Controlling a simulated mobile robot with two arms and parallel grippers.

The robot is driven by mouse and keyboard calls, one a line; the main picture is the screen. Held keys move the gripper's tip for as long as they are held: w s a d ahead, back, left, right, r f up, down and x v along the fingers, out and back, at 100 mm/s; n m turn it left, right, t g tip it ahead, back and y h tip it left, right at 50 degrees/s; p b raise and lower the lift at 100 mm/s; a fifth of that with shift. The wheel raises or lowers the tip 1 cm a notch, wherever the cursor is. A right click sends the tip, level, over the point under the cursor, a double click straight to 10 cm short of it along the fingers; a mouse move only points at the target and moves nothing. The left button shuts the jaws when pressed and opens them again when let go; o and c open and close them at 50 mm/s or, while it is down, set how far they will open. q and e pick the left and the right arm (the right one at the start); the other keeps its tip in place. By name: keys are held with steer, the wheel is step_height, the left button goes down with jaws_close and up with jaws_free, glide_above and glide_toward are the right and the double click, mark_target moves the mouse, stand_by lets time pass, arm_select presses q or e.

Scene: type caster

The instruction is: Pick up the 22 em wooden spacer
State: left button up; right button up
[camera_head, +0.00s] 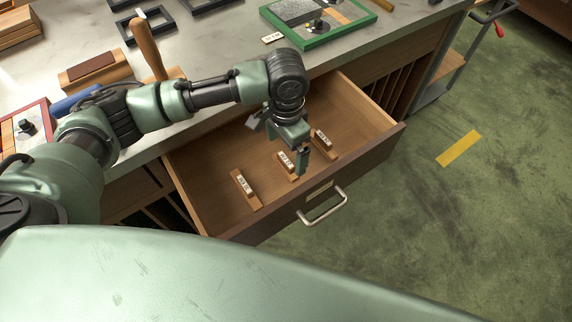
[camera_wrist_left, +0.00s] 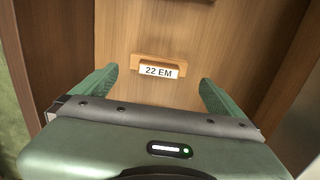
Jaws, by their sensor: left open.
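The 22 em wooden spacer (camera_wrist_left: 156,67) is a small brown wooden block with a white label reading "22 EM". In the left wrist view it lies on the drawer floor, beyond and between my two green fingertips, with space on both sides. My left gripper (camera_wrist_left: 157,80) is open and empty. In the head view my left gripper (camera_head: 297,158) points down into the open drawer, over the middle spacer (camera_head: 285,163) and partly hiding it. That one appears to be the 22 em spacer, though its label is too small to read there. My right gripper is not in view.
The open wooden drawer (camera_head: 216,200) also holds a left spacer (camera_head: 243,186) and a right spacer (camera_head: 322,139), with bare floor between. Its front has a metal handle (camera_head: 325,208). The worktop (camera_head: 215,50) behind carries a green-framed tray (camera_head: 310,38) and a wooden-handled tool (camera_head: 147,48).

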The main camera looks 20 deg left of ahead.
mark_target(286, 160)
arm_select(q)
step_height(286, 160, down, 5)
steer(key=shift+s, duration=0.15)
steer(key=c, duration=1.2)
steer(key=shift+c, duration=0.2)
steer(key=shift+r, duration=0.1)
